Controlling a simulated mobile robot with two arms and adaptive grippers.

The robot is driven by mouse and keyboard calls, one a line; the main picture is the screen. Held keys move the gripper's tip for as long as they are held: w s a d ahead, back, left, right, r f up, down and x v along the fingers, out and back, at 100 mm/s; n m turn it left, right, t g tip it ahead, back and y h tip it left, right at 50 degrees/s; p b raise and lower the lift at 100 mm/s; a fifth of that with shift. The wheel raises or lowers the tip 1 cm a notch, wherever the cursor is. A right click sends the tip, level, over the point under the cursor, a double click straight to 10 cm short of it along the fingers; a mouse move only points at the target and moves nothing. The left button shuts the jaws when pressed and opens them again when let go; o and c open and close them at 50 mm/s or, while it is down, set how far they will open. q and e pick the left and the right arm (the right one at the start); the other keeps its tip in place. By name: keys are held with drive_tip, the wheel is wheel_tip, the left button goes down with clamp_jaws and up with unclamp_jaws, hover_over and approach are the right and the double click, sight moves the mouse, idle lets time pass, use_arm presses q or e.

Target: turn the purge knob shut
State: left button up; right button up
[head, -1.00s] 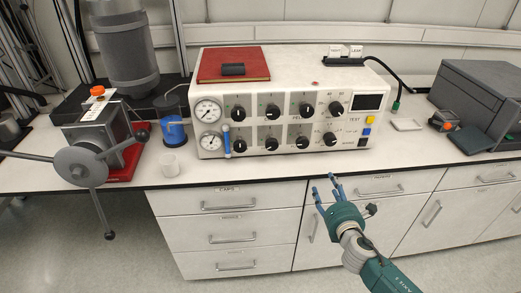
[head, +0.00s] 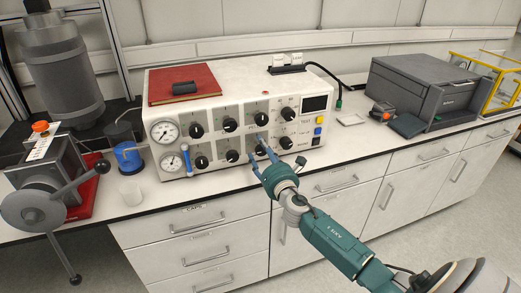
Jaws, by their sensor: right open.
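The white control box (head: 225,92) stands on the bench with two rows of black knobs on its front. The labels are too small to read, so I cannot tell which knob is the purge knob. In the lower row, a knob (head: 232,156) shows just left of my right gripper (head: 257,149), and another (head: 285,143) shows to its right. My right gripper is open, with its fingers at the third lower knob, which they partly hide. I cannot tell whether they touch it. My left gripper is out of view.
A red book (head: 183,82) lies on top. A grey printer (head: 425,92) stands right.

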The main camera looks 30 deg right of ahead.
drive_tip(key=shift+w+d, duration=0.2)
drive_tip(key=shift+w, duration=0.35)
drive_tip(key=c, duration=1.2)
